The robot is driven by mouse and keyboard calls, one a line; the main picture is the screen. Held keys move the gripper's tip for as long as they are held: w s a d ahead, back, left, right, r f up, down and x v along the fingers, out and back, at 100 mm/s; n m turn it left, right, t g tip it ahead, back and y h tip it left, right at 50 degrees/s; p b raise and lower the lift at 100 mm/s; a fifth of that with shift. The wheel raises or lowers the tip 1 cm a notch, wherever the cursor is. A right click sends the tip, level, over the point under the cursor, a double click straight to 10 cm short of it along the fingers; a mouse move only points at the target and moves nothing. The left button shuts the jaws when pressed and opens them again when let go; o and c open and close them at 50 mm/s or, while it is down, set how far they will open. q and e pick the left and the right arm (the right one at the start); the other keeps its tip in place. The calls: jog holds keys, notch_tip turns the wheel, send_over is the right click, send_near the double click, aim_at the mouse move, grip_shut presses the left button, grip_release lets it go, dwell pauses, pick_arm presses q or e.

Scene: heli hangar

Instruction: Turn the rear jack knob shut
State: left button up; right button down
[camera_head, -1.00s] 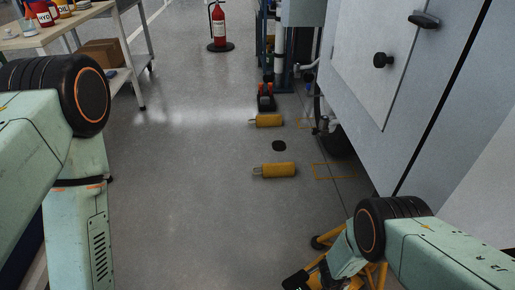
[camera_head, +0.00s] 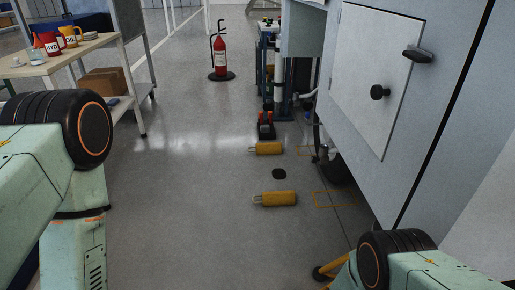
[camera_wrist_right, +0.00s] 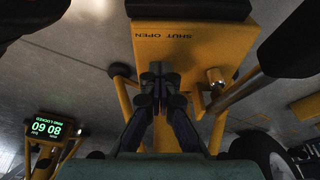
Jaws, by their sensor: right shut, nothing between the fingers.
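A yellow jack (camera_wrist_right: 185,45) fills the upper middle of the right wrist view, with SHUT and OPEN lettered on its plate. My right gripper (camera_wrist_right: 158,78) is shut and empty in front of this plate, below the lettering. A small pale metal cylinder (camera_wrist_right: 214,76) stands to the right of the fingers. I cannot tell whether it is the knob, or whether the fingers touch the jack. In the head view only a yellow piece of frame (camera_head: 325,270) shows beside my right arm at the bottom. My left arm shows at the left, its gripper out of view.
In the right wrist view a yellow stand with a green-lit display (camera_wrist_right: 50,128) is at lower left.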

jog(key=shift+w, duration=0.35)
jog(key=shift+s+a, duration=0.25)
jog(key=shift+a, duration=0.1)
notch_tip(320, 180, up, 6)
jog(key=p, duration=0.5)
jog(key=shift+s, duration=0.15)
